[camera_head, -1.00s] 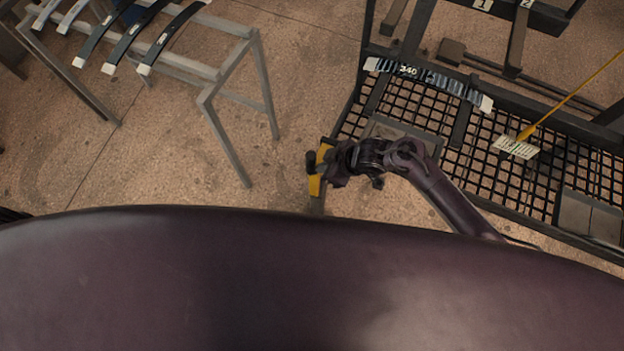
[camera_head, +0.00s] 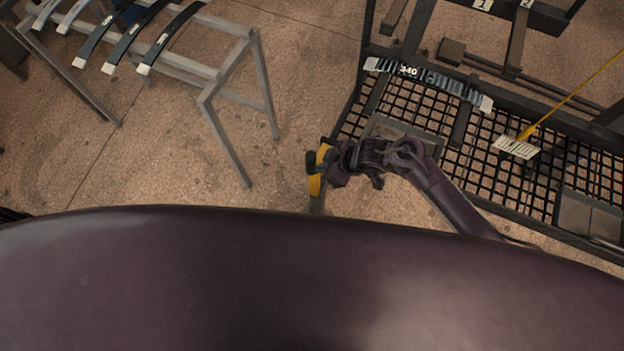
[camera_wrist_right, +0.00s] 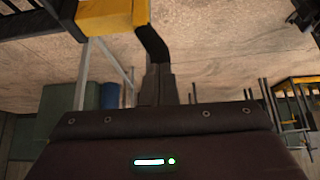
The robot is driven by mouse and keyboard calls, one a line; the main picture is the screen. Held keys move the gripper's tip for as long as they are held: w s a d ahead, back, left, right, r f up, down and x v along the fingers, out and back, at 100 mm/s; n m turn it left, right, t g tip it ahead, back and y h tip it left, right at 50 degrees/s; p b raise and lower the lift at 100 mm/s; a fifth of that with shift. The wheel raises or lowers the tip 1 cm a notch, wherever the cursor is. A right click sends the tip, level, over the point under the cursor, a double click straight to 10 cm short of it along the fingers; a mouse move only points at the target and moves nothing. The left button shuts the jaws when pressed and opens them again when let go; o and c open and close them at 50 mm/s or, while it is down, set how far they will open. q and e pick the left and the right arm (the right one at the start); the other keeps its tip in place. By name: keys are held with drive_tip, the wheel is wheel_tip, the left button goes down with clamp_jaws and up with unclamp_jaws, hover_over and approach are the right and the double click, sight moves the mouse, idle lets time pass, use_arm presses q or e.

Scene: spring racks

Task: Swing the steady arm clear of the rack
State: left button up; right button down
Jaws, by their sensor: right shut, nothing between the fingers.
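A yellow piece with black parts (camera_head: 315,183) is at the front left corner of the rack (camera_head: 352,108). I take it to be part of the steady arm; its full length does not show. My right gripper (camera_head: 333,166) is right beside it, shut with nothing between its fingers. In the right wrist view the yellow block (camera_wrist_right: 110,14) is at the top, with a black bent bar (camera_wrist_right: 151,40) coming down to the dark fingertips (camera_wrist_right: 158,80). I cannot tell whether they touch. My left gripper is not in view.
A dark leaf spring marked 340 (camera_head: 430,80) lies across the rack's mesh. A yellow rod (camera_head: 570,95) with a tag (camera_head: 515,147) slants over the right side. A grey stand (camera_head: 215,85) holds several leaf springs at upper left. Bare floor (camera_head: 180,150) lies between stand and rack.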

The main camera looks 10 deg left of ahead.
drive_tip(key=shift+a, duration=0.1)
drive_tip(key=shift+w+a+b, duration=1.9)
drive_tip(key=shift+a+b, duration=1.6)
drive_tip(key=shift+a, duration=2.3)
drive_tip(key=shift+w+a+b, duration=1.9)
drive_tip(key=shift+a+b, duration=1.6)
drive_tip(key=shift+a, duration=2.25)
drive_tip(key=s+d+p, duration=0.2)
drive_tip(key=d+p, duration=0.4)
drive_tip(key=shift+f, duration=0.3)
